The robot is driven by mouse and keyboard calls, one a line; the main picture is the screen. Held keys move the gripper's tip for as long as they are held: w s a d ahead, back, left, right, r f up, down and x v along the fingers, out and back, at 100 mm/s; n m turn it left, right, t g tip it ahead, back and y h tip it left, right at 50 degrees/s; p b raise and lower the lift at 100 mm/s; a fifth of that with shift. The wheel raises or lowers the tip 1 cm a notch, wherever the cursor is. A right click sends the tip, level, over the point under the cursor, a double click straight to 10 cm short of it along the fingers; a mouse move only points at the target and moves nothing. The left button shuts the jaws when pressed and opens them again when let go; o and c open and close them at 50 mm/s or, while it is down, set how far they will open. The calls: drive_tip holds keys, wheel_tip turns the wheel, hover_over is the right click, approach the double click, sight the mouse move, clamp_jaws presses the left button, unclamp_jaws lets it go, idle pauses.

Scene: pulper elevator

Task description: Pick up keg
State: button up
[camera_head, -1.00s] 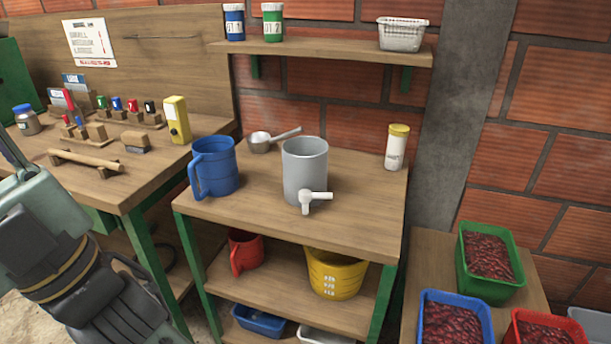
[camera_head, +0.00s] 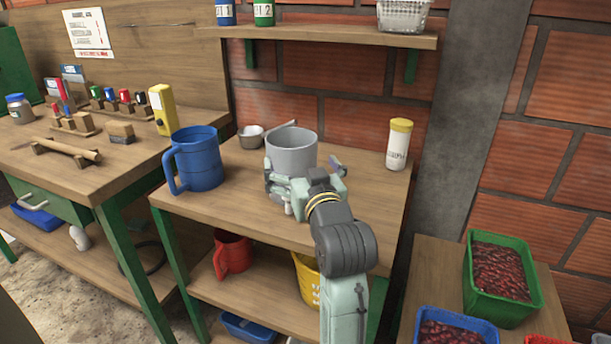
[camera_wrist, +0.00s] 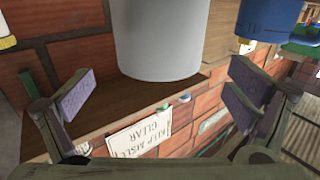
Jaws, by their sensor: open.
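The keg is a plain grey, open-topped cylinder (camera_head: 291,150) standing upright on the middle wooden table. Its lower front and white tap are hidden behind my gripper in the head view. My gripper (camera_head: 304,178) is open in front of the keg, with a finger toward each side of it. In the wrist view, which is upside down, the keg (camera_wrist: 165,38) hangs in from the top, between the two spread finger pads of my gripper (camera_wrist: 160,88). Clear gaps show between the pads and the keg there; I cannot tell any contact in the head view.
A blue mug (camera_head: 197,161) stands left of the keg, and a metal dipper (camera_head: 251,137) lies behind it. A yellow-capped white bottle (camera_head: 398,146) stands at the right. A shelf (camera_head: 330,34) runs above. A red mug (camera_head: 232,254) and yellow bucket (camera_head: 305,283) are below.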

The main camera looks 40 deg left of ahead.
sight(293, 145)
drive_tip(key=x, duration=0.2)
drive_tip(key=shift+w+a+r, duration=0.1)
drive_tip(key=shift+a, duration=0.25)
drive_tip(key=x, duration=0.3)
drive_tip(key=p+x, duration=0.1)
drive_tip(key=x, duration=0.1)
drive_tip(key=shift+w+a+f+p, duration=0.2)
drive_tip(key=shift+w+p, duration=0.1)
drive_tip(key=shift+w, duration=0.1)
drive_tip(key=shift+c, duration=0.5)
drive_tip(key=c, duration=1.5)
drive_tip(key=shift+r, duration=0.15)
drive_tip(key=shift+c, duration=0.4)
drive_tip(key=shift+r, duration=0.15)
